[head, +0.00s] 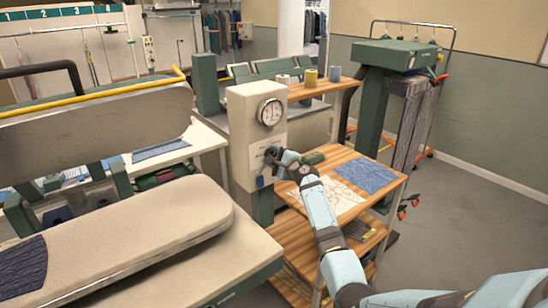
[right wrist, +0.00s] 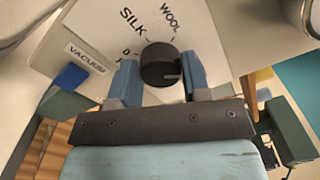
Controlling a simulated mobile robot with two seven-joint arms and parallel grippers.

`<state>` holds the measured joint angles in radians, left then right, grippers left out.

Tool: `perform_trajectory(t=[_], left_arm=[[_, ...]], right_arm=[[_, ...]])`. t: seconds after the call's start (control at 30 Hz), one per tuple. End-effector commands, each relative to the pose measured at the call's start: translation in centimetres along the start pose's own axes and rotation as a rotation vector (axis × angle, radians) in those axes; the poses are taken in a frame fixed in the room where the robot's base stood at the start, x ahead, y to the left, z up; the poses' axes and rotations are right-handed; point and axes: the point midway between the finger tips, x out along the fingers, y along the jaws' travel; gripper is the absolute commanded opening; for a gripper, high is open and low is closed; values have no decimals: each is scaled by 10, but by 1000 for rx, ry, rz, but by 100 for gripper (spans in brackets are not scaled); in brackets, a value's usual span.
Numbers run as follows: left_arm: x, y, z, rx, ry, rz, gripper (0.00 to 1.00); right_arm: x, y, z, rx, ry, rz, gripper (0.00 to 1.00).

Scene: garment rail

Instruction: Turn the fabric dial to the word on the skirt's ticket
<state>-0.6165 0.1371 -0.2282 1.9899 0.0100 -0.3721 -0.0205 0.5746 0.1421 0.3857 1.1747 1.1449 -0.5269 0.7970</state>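The fabric dial is a black round knob (right wrist: 160,65) on a white panel lettered SILK and WOOL; another word beginning with D is mostly hidden by a finger. A pale mark on the knob's face lies toward its lower right in the right wrist view. My right gripper (right wrist: 160,80) has its blue fingers on both sides of the knob, apparently touching it. In the head view the right gripper (head: 276,158) is at the front of the cream control box (head: 243,108). I cannot make out a ticket.
A round gauge (head: 270,112) sits above the dial. A blue block and a VACUUM label (right wrist: 86,58) are beside it. The padded pressing board (head: 130,235) fills the left. A wooden table (head: 345,160) with a blue cloth (head: 365,175) stands right of the box. Floor is clear at far right.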

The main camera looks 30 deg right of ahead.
Motion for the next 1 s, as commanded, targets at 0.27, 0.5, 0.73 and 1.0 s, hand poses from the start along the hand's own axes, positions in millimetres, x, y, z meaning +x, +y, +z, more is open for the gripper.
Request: perform_trajectory(t=[0.27, 0.5, 0.73, 1.0], left_arm=[[0, 2, 0, -1, -1, 3, 43], [0, 2, 0, -1, -1, 3, 43], [1, 2, 1, -1, 0, 3, 43], [4, 2, 5, -2, -1, 3, 43]], right_arm=[[0, 1, 0, 0, 0, 1, 68], [-10, 2, -1, -3, 1, 2, 68], [-56, 3, -1, -4, 1, 2, 68], [-114, 2, -1, -2, 1, 2, 68]])
